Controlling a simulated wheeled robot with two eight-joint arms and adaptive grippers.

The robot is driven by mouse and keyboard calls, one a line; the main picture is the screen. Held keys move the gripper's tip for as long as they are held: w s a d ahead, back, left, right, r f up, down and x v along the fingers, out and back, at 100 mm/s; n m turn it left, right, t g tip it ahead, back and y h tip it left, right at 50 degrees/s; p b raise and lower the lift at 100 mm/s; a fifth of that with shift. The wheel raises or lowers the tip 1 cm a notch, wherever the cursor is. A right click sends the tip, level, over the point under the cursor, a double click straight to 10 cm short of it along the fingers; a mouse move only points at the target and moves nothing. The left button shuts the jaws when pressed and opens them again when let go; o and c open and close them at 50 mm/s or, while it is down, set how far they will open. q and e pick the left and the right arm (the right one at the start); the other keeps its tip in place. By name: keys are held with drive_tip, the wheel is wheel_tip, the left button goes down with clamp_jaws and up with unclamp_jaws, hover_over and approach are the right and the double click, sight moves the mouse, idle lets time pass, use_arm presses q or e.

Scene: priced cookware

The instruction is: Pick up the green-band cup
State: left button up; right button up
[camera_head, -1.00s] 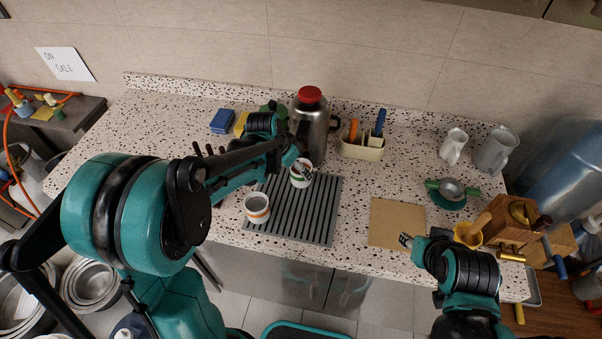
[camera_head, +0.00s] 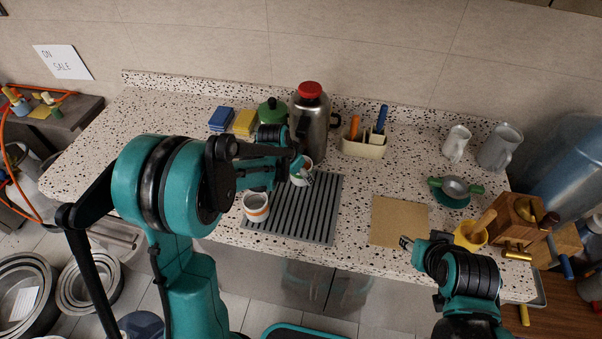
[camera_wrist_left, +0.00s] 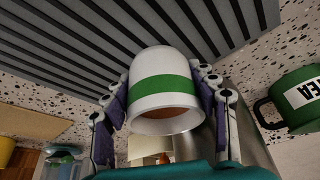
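The green-band cup (camera_wrist_left: 163,88) is white with a green band. It shows between the two fingers of my left gripper (camera_wrist_left: 160,78) in the left wrist view, its rim toward the camera. The fingers lie close along both sides of it; whether they press on it is unclear. In the head view the green-band cup (camera_head: 300,181) is at the ribbed grey mat's (camera_head: 321,215) back part, partly hidden by my left gripper (camera_head: 303,172). I cannot tell whether it rests on the mat. My right gripper (camera_head: 405,242) is by the tan board; its opening is too small to judge.
An orange-band cup (camera_head: 256,207) stands at the mat's left front. A steel flask with a red lid (camera_head: 310,115) stands just behind the green-band cup. A green lidded pot (camera_head: 271,112) is beside it. A tan board (camera_head: 398,221) lies to the right.

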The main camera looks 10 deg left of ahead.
use_arm(q)
drive_tip(key=c, duration=0.7)
drive_tip(key=shift+o, duration=0.2)
drive_tip(key=shift+s+r, duration=0.1)
